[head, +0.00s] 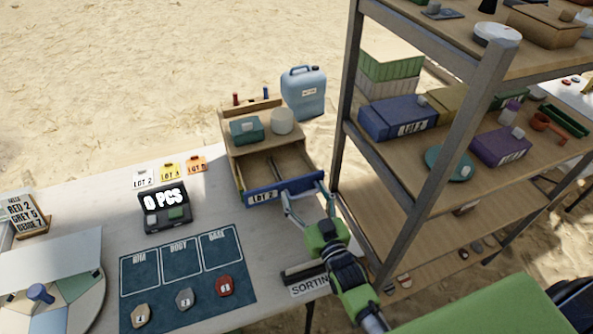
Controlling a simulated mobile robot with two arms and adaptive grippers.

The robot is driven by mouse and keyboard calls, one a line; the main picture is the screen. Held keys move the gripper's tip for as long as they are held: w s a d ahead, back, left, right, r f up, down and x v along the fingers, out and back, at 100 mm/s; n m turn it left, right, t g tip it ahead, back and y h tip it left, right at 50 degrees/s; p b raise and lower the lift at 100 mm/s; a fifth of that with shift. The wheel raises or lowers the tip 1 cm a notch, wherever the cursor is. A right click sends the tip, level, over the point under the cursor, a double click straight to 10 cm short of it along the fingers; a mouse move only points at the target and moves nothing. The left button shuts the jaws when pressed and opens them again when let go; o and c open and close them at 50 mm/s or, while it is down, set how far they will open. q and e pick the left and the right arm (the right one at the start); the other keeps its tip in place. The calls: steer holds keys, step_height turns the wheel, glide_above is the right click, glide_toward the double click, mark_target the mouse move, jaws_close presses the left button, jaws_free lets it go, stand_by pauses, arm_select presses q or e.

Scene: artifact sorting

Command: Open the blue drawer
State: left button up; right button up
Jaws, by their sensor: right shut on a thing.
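The blue drawer (262,196) has a blue front with a "LOT" label. It sits in a small wooden cabinet (233,146) on the table. The drawer is pulled out, and its inside, with a divider, shows from above. My right gripper (301,201) is at the right part of the blue front, shut on the drawer's handle. The handle itself is mostly hidden by the fingers. My left gripper is not in view.
A teal box (247,130) and a white round container (282,121) stand on the cabinet. A blue jerrycan (304,95) stands behind it. A wooden shelf rack (412,190) rises close on the right. A dark sorting mat (190,275) lies in front.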

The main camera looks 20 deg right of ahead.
steer(key=s, duration=0.3)
steer(key=shift+s+d+p, duration=0.1)
steer(key=shift+s+p, duration=0.3)
steer(key=o, duration=1.3)
steer(key=s, duration=1.2)
steer(key=shift+d, duration=0.25)
steer(key=shift+w, duration=0.1)
